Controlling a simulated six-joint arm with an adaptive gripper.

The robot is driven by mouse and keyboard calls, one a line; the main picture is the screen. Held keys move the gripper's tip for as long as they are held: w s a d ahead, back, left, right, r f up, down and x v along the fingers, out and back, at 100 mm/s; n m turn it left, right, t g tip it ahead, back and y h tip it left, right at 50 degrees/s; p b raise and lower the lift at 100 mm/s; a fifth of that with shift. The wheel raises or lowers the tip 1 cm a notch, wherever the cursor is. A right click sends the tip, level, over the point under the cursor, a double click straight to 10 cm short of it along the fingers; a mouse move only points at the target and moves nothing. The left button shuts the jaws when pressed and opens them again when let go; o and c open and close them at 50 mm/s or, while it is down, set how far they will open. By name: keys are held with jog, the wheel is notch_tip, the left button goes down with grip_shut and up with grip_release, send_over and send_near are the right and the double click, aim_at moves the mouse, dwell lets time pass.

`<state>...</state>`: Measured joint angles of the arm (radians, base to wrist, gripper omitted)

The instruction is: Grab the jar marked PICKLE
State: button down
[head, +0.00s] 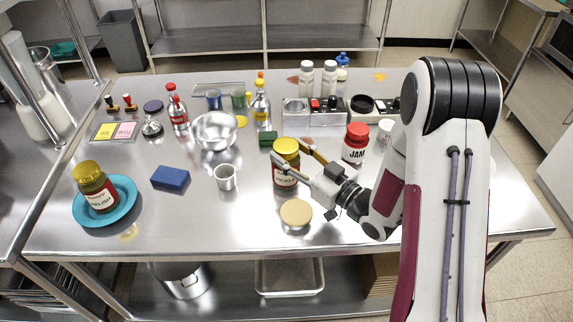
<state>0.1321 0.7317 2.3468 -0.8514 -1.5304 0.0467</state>
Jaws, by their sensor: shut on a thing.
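The jar marked PICKLE (286,173) has a yellow lid, dark contents and a label partly covered by my gripper. It stands upright near the middle of the steel table (200,239). My gripper (291,164) reaches in from the right with its fingers on either side of the jar, shut on it. I cannot tell whether the jar's base touches the table.
A red-lidded JAM jar (355,143) stands right of my gripper. A tan disc (296,213) lies just in front. A metal cup (225,177) and steel bowl (214,131) are to the left. A RELISH jar (96,187) stands on a blue plate (128,203) at far left.

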jog(key=shift+r, duration=0.25)
jog(key=shift+r, duration=4.8)
jog(key=shift+w+a, duration=0.1)
jog(key=shift+w, duration=0.05)
